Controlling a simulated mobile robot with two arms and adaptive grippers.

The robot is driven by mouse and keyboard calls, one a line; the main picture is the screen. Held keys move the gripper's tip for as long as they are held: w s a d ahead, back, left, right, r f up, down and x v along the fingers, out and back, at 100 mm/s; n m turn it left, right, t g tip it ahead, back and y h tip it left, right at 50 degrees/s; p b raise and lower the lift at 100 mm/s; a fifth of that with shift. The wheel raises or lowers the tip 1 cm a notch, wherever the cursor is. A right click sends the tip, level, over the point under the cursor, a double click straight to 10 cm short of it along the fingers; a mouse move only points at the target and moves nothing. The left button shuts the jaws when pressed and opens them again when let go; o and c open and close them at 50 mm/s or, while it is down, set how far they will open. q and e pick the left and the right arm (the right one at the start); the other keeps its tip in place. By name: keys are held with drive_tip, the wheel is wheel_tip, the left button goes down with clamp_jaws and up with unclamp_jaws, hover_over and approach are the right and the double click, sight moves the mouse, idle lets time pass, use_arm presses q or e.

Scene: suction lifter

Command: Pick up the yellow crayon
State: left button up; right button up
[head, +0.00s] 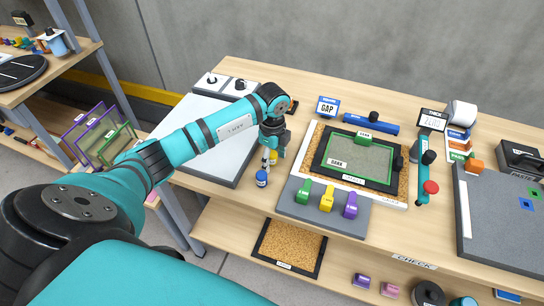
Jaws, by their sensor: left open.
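My left arm reaches in from the left. Its gripper (271,153) points down over the table, just right of the grey-and-white board, and is open. A small yellow item (273,158) shows right at its fingertips, partly hidden by them. I cannot tell for sure that it is the yellow crayon, or whether the fingers touch it. A yellow block with a pale label (327,198) stands in the grey tray between a green block (304,191) and a purple block (350,206), apart from the gripper. My right gripper is not in view.
A small blue jar (261,178) stands just in front of the gripper. The grey tray (288,205) and a green-framed panel (345,185) lie to the right. A shelf (60,75) stands at left.

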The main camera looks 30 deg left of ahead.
sight(273, 153)
use_arm(q)
drive_tip(key=c, duration=0.6)
clamp_jaws()
wheel_tip(273, 153, up, 10)
drive_tip(key=shift+b, duration=1.1)
drive_tip(key=shift+c, duration=0.2)
unclamp_jaws()
drive_tip(key=c, duration=0.5)
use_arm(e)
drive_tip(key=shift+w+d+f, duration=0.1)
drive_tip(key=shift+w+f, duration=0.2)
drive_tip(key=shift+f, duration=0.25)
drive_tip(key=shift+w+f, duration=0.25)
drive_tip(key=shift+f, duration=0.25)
